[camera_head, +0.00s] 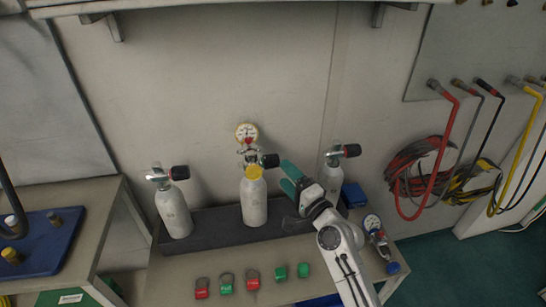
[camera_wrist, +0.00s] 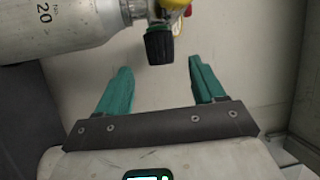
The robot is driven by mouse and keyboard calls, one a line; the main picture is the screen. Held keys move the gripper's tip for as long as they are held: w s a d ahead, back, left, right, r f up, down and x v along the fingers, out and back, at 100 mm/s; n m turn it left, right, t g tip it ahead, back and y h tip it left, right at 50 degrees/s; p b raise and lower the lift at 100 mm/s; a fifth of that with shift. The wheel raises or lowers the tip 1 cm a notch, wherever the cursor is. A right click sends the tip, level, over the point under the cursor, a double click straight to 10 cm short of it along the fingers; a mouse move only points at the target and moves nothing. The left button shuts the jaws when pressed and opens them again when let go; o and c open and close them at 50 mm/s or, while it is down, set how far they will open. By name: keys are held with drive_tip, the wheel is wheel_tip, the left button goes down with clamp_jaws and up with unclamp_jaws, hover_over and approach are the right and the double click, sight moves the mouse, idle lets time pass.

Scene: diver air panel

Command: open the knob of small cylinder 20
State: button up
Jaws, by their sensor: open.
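Small cylinder 20 is the middle white cylinder (camera_head: 254,200), with a yellow collar and a round gauge on its valve. Its printed "20" shows on the cylinder in the wrist view (camera_wrist: 50,28), where it appears lying sideways. Its black knob (camera_head: 269,160) points right; it also shows in the wrist view (camera_wrist: 159,46). My gripper (camera_head: 284,174) has teal fingers and is open and empty just right of the knob. In the wrist view the knob lies ahead of the gap between the fingertips (camera_wrist: 160,68); I see no contact.
Two other white cylinders with black knobs stand left (camera_head: 174,212) and right (camera_head: 331,176) on the same dark base (camera_head: 208,226). Several red and green padlocks (camera_head: 252,280) lie in front. A gauge device (camera_head: 375,232) lies at right. Hoses (camera_head: 420,170) hang on the wall.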

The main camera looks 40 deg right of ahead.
sight(273, 161)
drive_tip(key=p+x, duration=0.1)
drive_tip(key=x, duration=0.6)
drive_tip(key=shift+w, duration=0.25)
drive_tip(key=c, duration=1)
drive_tip(key=shift+o, duration=0.2)
drive_tip(key=b, duration=0.4)
drive_tip(key=shift+d+f+t, duration=0.1)
drive_tip(key=shift+f+t, duration=0.2)
drive_tip(key=shift+b, duration=1)
drive_tip(key=shift+r+n+t+b, duration=0.25)
drive_tip(key=shift+n+t+b, duration=0.05)
drive_tip(key=shift+b, duration=0.05)
drive_tip(key=shift+r, duration=0.1)
